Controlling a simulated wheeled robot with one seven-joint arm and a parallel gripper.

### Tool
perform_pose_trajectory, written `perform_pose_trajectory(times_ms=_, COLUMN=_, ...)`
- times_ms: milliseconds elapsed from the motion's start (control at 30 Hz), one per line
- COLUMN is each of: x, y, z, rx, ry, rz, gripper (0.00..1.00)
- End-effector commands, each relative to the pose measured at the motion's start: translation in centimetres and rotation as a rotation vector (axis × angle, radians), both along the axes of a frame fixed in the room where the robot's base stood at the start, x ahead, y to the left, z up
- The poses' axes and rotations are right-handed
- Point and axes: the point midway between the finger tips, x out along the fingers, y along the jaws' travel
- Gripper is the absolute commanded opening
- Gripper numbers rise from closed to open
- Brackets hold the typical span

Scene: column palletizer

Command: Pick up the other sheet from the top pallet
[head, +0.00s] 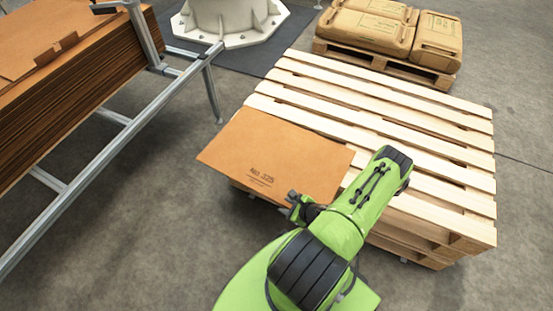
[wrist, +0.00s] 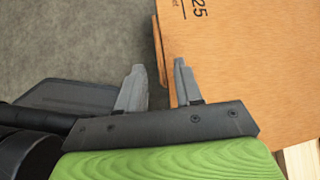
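One brown cardboard sheet (head: 275,157) marked "No 325" lies on the near left part of the top pallet (head: 390,120), overhanging its left side. It also shows in the wrist view (wrist: 240,75). No second loose sheet is visible on the pallet. My gripper (head: 294,200) is at the sheet's near edge, close to its right corner. In the wrist view my gripper (wrist: 159,62) has its two fingers apart, with the sheet's edge appearing between them and the right finger seen against the sheet's face. I cannot tell whether either finger touches it.
A metal frame (head: 130,125) holding a thick stack of brown cardboard (head: 70,110) stands at the left. A white robot pedestal (head: 225,18) is at the back. Another pallet (head: 385,65) with several brown sacks (head: 375,28) is behind. Grey floor is open at the lower left.

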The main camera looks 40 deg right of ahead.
Motion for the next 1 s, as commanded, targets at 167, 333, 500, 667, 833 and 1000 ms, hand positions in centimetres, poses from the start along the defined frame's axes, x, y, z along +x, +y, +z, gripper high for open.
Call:
perform_pose_trajectory(times_ms=167, x=1.9, y=0.0, z=-2.2, rx=0.000, ry=0.000, rz=0.003, gripper=0.35)
perform_pose_trajectory(times_ms=333, x=2.1, y=0.0, z=-2.1, rx=0.000, ry=0.000, rz=0.000, gripper=0.35)
perform_pose_trajectory(times_ms=500, x=2.0, y=0.0, z=-2.1, rx=0.001, ry=0.000, rz=0.001, gripper=0.17)
perform_pose_trajectory(times_ms=667, x=2.0, y=0.0, z=-2.1, rx=0.000, ry=0.000, rz=0.001, gripper=0.00)
perform_pose_trajectory(times_ms=833, x=2.0, y=-0.1, z=-2.1, rx=-0.001, ry=0.000, rz=0.001, gripper=0.00)
perform_pose_trajectory(times_ms=1000, x=2.0, y=-0.1, z=-1.8, rx=-0.001, ry=0.000, rz=0.001, gripper=0.00)
